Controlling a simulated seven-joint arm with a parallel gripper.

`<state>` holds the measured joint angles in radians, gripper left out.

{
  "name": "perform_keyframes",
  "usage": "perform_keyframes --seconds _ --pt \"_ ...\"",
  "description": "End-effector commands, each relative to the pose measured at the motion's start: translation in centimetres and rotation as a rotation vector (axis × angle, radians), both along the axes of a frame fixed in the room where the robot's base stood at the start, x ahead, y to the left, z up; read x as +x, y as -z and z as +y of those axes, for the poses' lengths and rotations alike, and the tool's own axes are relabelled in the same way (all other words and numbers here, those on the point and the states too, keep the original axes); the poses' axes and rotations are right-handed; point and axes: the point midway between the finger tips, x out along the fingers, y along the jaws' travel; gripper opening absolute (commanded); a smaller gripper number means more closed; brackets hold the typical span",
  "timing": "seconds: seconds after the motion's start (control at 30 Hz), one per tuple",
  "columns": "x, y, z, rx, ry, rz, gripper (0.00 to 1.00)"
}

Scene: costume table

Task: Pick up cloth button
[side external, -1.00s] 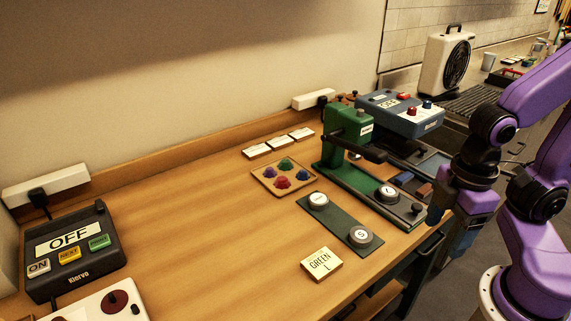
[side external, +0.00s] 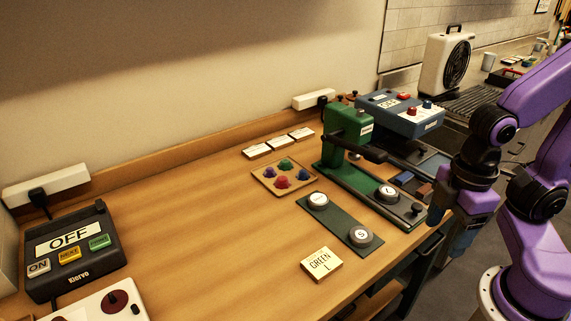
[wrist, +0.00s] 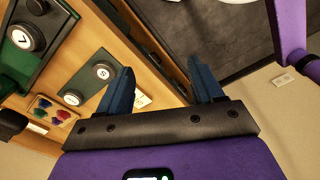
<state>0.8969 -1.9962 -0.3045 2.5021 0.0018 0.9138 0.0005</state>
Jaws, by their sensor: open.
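The small tan tray (side external: 259,181) on the wooden table holds the domed cloth buttons: a purple one (side external: 269,172), a green one (side external: 285,165), a red one (side external: 282,182) and a blue one (side external: 302,175). The wrist view shows the tray (wrist: 37,118) at the lower left. A card (side external: 322,264) reading "GREEN L" lies nearer the front edge. My gripper (side external: 463,248) hangs off the table's right edge, well apart from the tray. In the wrist view my gripper (wrist: 161,85) has two blue fingers spread apart with nothing held between them.
A green press (side external: 345,140) stands behind and right of the tray. A dark green plate (side external: 340,221) with two round dies lies between the tray and the front edge. A blue control box (side external: 408,118) is at the back right.

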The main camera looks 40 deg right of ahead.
Motion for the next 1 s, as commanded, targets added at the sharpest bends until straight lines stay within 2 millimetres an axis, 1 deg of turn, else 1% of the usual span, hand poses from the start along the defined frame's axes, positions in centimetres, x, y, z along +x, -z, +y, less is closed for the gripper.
perform_keyframes --seconds 0.13,0.2,0.27,0.37,0.47,0.5,0.57,0.7,0.77,0.8,0.87,0.9,0.97,1.0 --pt "0.0 0.0 0.0 0.000 0.001 0.000 0.66" --pt "0.3 -0.1 0.2 0.000 0.012 -0.002 0.66" --pt "1.0 -0.2 0.7 0.001 0.035 -0.006 0.66" --pt "3.1 -0.7 1.9 0.002 0.111 -0.020 0.66" --pt "6.3 -1.3 3.6 0.006 0.221 -0.040 0.66" --pt "7.7 -1.5 4.3 0.008 0.269 -0.050 0.66" --pt "9.9 -1.8 5.1 0.009 0.342 -0.064 0.66" --pt "14.9 -2.3 6.9 0.016 0.510 -0.098 0.66" --pt "17.0 -2.5 7.5 0.019 0.580 -0.113 0.66" --pt "18.5 -2.6 7.8 0.020 0.627 -0.123 0.66" --pt "20.7 -2.7 8.3 0.025 0.700 -0.137 0.66" --pt "22.2 -2.8 8.5 0.027 0.747 -0.148 0.66" --pt "24.3 -2.8 8.7 0.030 0.821 -0.164 0.66" --pt "25.8 -2.8 8.8 0.032 0.868 -0.174 0.66"
